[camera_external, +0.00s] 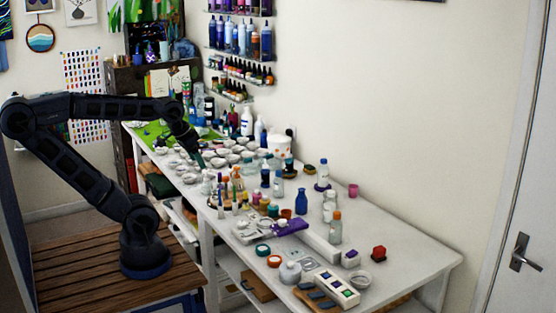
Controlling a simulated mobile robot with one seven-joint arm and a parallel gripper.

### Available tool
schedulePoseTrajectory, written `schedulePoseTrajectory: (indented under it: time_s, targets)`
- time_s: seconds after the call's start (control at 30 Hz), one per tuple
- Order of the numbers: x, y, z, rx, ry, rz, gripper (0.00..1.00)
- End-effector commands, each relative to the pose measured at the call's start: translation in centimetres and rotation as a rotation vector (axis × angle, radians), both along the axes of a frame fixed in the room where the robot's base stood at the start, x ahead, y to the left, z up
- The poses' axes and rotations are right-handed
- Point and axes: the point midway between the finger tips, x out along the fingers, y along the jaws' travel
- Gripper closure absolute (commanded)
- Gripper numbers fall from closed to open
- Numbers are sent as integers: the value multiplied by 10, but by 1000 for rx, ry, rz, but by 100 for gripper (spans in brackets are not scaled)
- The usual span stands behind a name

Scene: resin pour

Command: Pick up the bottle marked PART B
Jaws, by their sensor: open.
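My gripper (199,158) is at the end of my dark arm, low over the far half of the white table (405,250), beside many small white cups. Its fingers are small and dark here; they look empty and open. No label reading PART B can be made out in this view. Two white bottles (247,121) stand upright near the wall, to the right of and beyond my gripper. A clear bottle with an orange cap (336,228) and a blue bottle (301,202) stand on the nearer half. I cannot tell which bottle is marked PART B.
Several white cups (233,158) crowd the table around my gripper. A white tub (279,145) stands near the wall. Small coloured jars (262,205) fill the middle. Wall shelves (240,54) hold more bottles.

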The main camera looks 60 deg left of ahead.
Motion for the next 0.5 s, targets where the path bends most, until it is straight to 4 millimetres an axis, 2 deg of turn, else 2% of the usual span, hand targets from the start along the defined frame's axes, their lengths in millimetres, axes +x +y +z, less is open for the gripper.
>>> schedulePoseTrajectory:
  time_s: [0.17,0.27,0.5]
  targets:
    - [12,-1,6,15,11,-33,26]
    - [31,-4,14,39,28,-85,26]
    - [90,-14,32,106,79,-251,26]
